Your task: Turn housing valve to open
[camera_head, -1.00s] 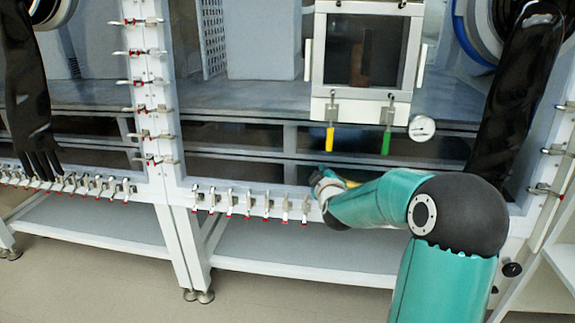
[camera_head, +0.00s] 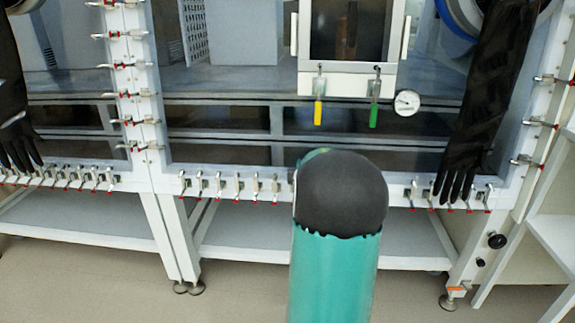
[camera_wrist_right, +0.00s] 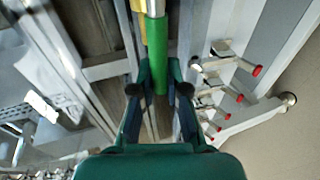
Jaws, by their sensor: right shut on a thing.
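The glovebox front carries two valve handles in the head view. A yellow handle (camera_head: 318,112) and a green handle (camera_head: 374,112) hang straight down under the small window box. In the wrist view my right gripper (camera_wrist_right: 167,92) has its two teal fingers around the lower end of a green handle (camera_wrist_right: 156,55), shut on it. A yellow handle (camera_wrist_right: 141,25) shows behind it, to its left. In the head view my right gripper is hidden behind my own dark elbow. My left gripper is not in view.
A round gauge (camera_head: 407,102) is right of the green handle. Black gloves hang at left and right (camera_head: 478,120). Several red-tipped clamps (camera_head: 239,188) line the lower frame and also show in the wrist view (camera_wrist_right: 236,57). The floor in front is clear.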

